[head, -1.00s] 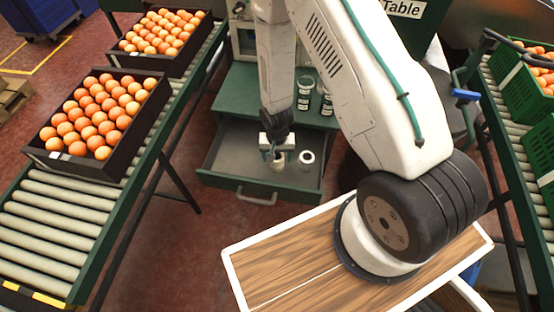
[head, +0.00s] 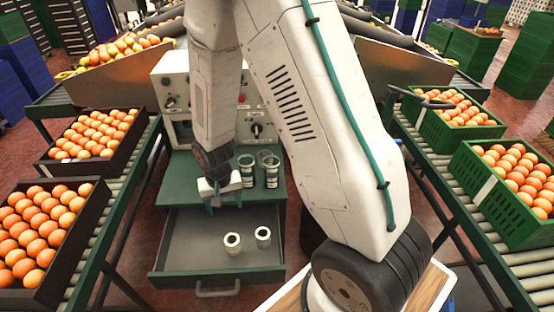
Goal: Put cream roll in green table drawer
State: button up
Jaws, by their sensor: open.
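The green table's drawer (head: 188,250) is pulled open, and its grey floor shows. Two short pale rolls with dark open tops stand upright in it, toward the right: the left roll (head: 232,246) looks cream-white, and the right roll (head: 263,238) looks similar. I cannot clearly tell their shades apart. My gripper (head: 224,205) is open and empty, pointing down above the drawer near the table's front edge. It is apart from both rolls.
Several clear cups with dark labels (head: 272,177) stand on the green tabletop (head: 180,180) right of my gripper. A control box (head: 175,98) stands behind. Conveyors carry orange crates at left (head: 85,215) and right (head: 470,178). The drawer's left half is clear.

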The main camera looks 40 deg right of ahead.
notch_tip(320, 180, up, 14)
jog(key=s+n, duration=0.1)
jog(key=s, duration=0.2)
jog(key=s+d+r+n+t, duration=0.1)
jog(key=s+d+r+n, duration=0.1)
jog(key=s+r, duration=1.6)
jog(key=shift+s+d+r+n, duration=0.3)
jog(key=shift+s+n, duration=0.3)
jog(key=shift+s, duration=0.35)
